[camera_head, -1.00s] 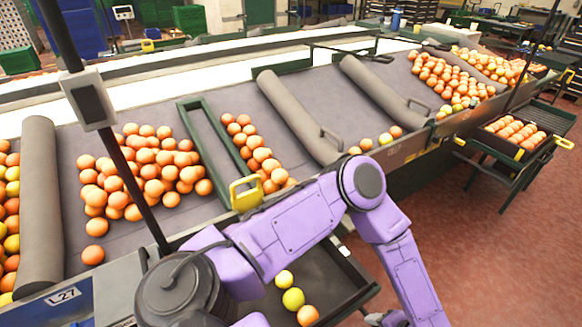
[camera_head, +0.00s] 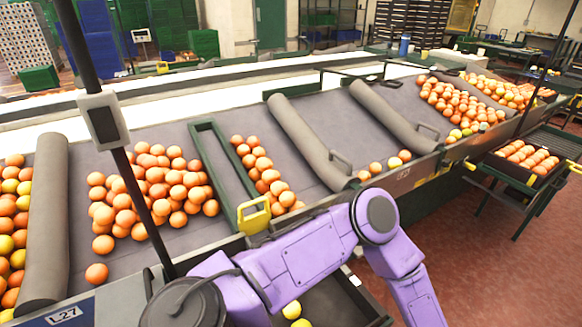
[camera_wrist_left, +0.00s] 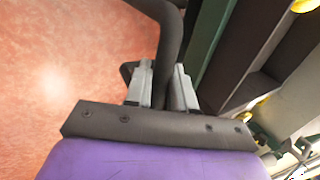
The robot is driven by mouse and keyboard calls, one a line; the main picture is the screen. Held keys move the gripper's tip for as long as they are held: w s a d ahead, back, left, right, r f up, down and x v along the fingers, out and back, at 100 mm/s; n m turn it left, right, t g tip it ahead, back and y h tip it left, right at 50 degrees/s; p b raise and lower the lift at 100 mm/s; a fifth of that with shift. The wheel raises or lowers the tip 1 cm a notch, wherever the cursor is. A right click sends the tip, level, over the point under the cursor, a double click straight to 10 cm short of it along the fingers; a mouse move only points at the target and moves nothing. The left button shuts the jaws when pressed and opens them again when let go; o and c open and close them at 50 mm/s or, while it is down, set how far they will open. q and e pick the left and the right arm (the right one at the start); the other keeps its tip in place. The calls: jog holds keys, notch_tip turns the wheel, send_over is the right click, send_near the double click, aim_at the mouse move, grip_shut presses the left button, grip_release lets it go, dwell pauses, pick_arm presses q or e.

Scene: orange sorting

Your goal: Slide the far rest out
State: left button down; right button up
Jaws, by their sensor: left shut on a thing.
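My left arm crosses the bottom middle of the head view and bends down at the right, with its gripper below the picture. In the left wrist view my left gripper (camera_wrist_left: 160,88) is shut on a dark grey bar (camera_wrist_left: 172,25) above the red floor. Whether that bar belongs to the far rest cannot be told for sure. At the right of the head view, a dark green crate stand with yellow handles (camera_head: 487,187) holds a crate of oranges (camera_head: 524,155). My right gripper is not in view.
The sloping grey sorting table (camera_head: 235,152) carries several groups of oranges between padded dividers (camera_head: 305,140). A dark tray (camera_head: 340,303) with yellow-green fruit lies below its front edge. Red floor (camera_head: 470,262) is clear at the lower right.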

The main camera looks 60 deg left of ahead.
pick_arm(q)
jog(key=d+b, duration=0.1)
jog(key=d, duration=0.8)
jog(key=shift+d, duration=0.25)
jog(key=c, duration=0.7)
grip_release()
jog(key=shift+s, duration=0.1)
jog(key=shift+r, duration=0.1)
notch_tip(320, 180, up, 7)
jog(key=p, duration=0.6)
